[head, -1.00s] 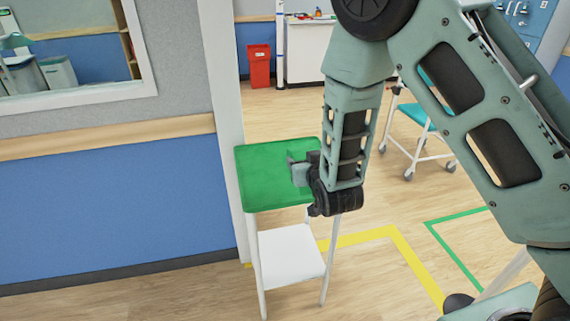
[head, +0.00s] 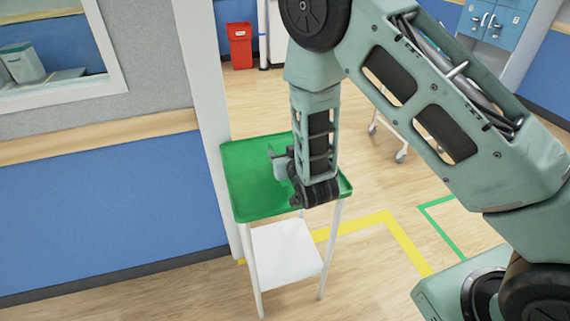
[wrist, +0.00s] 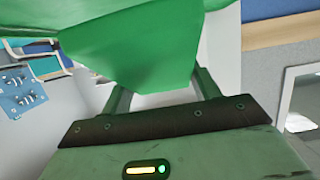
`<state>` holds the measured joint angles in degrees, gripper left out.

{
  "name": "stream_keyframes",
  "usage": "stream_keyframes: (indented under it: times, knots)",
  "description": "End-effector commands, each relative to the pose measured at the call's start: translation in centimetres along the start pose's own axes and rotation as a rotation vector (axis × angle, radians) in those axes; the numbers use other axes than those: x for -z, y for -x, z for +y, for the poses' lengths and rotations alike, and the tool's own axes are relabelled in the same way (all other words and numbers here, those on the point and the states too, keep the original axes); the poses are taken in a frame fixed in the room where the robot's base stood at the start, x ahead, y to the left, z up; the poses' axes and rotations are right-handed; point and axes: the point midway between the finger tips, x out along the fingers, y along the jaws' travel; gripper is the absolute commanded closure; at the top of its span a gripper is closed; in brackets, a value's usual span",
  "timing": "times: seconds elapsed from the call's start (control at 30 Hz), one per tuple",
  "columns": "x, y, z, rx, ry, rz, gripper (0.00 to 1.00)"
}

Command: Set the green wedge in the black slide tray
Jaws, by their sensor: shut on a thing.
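My gripper (head: 278,163) is in front of or over the green-topped stand in the head view; its height above the top cannot be told. In the wrist view, my gripper (wrist: 162,90) is shut on the green wedge (wrist: 150,50), a large, bright green piece with slanted faces that fills the upper middle. I cannot make out the wedge apart from the green top in the head view. The black slide tray does not show in either view.
The stand has a rimmed green top (head: 247,191), thin white legs and a white lower shelf (head: 287,252). It stands close to the blue and grey wall (head: 100,220). A red bin (head: 240,45) is behind.

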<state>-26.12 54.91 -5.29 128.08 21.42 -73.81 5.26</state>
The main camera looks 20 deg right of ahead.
Motion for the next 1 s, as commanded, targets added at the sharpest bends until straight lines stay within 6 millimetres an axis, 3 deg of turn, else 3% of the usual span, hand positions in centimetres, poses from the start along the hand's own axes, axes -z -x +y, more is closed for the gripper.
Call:
stream_keyframes:
  times: [0.4, 0.8, 0.83, 0.9, 1.0]
  knots:
    - [-4.1, -1.3, 0.0, 0.000, 0.000, 0.000, 0.61]
    - [-4.7, -1.5, 0.0, 0.000, -0.001, 0.001, 0.61]
    - [-4.6, -1.4, 0.0, 0.000, -0.001, 0.001, 0.33]
    - [-4.5, -1.4, 0.0, 0.000, -0.001, 0.001, 0.17]
    - [-4.5, -1.4, 0.0, 0.000, -0.001, 0.001, 0.17]
